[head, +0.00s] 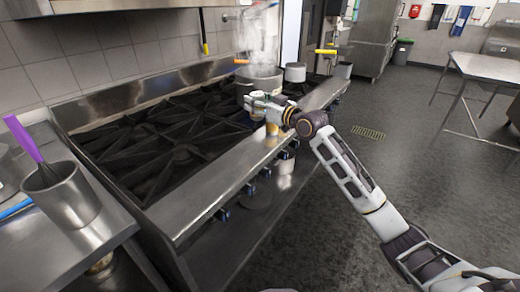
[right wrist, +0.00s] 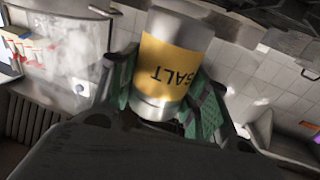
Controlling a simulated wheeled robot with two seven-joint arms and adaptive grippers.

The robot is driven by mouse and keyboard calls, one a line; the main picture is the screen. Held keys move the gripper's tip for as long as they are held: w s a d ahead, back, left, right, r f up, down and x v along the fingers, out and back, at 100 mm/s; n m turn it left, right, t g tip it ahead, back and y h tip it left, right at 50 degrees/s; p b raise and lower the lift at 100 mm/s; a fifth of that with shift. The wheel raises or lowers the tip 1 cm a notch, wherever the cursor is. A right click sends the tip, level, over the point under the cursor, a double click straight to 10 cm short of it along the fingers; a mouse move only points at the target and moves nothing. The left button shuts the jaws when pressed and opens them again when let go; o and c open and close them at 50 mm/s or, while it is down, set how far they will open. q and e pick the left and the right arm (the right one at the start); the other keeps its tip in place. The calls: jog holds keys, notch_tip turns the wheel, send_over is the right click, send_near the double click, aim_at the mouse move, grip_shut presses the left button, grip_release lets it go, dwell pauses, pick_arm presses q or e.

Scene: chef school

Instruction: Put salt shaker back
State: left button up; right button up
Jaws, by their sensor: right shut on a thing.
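The salt shaker (right wrist: 168,62) is a metal cylinder with a yellow label reading SALT. In the right wrist view it sits between the green pads of my right gripper (right wrist: 165,100), which is shut on it. The lettering appears upside down in that view. In the head view my right gripper (head: 262,105) is over the front edge of the stove, just in front of a steaming pot. The shaker is small and partly hidden by the gripper there. My left gripper is not in view.
The stove (head: 180,150) has black grates and a steel front ledge. A steaming pot (head: 260,84) stands at its far end, near smaller pots (head: 295,72). A steel container (head: 62,195) with a purple-handled utensil stands on the left counter. A steel table (head: 490,68) stands right; open floor lies between.

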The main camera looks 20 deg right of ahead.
aim_at(258, 119)
jog(key=shift+s+a+f, duration=0.1)
jog(key=shift+s+f, duration=0.1)
jog(key=shift+s, duration=0.4)
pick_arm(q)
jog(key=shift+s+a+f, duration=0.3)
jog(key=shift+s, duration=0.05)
pick_arm(e)
jog(key=shift+w+f, duration=0.1)
jog(key=shift+f, duration=0.05)
notch_tip(258, 119, down, 6)
jog(key=shift+r+b, duration=0.25)
jog(key=shift+b, duration=0.2)
jog(key=shift+f, duration=0.3)
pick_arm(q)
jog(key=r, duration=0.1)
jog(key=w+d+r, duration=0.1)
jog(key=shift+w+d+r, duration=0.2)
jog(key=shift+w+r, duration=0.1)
